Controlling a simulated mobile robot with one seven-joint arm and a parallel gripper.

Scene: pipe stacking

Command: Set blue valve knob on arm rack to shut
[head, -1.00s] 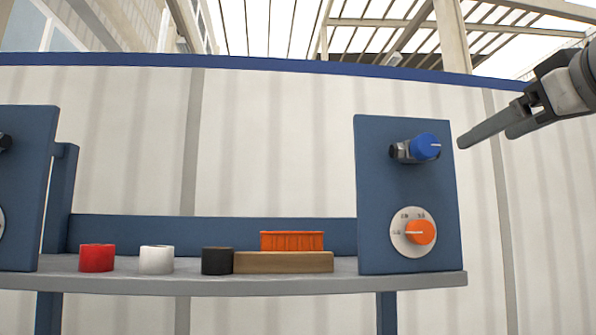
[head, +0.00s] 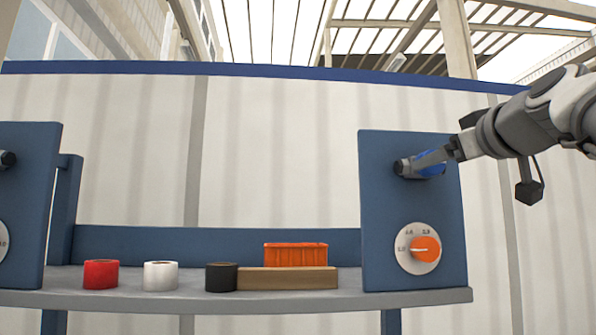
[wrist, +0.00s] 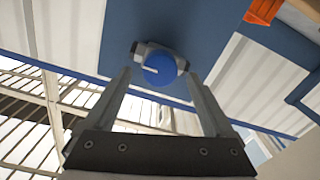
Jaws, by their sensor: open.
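The blue valve knob (head: 431,165) sits on a dark metal valve body at the upper part of the right blue panel (head: 411,205). My gripper (head: 420,162) is in front of the knob in the head view, and its finger hides part of it. In the wrist view the blue knob (wrist: 159,69) shows a white line mark pointing left. There the open fingers of my gripper (wrist: 158,80) reach up on both sides of the knob, with gaps visible. I cannot tell whether either finger touches it.
An orange dial (head: 425,249) on a white scale sits below the knob on the same panel. The grey shelf (head: 240,298) holds red (head: 101,274), white (head: 160,275) and black (head: 221,277) rolls, plus an orange bin (head: 296,255) on a wooden block (head: 290,278). Another blue panel (head: 30,200) stands left.

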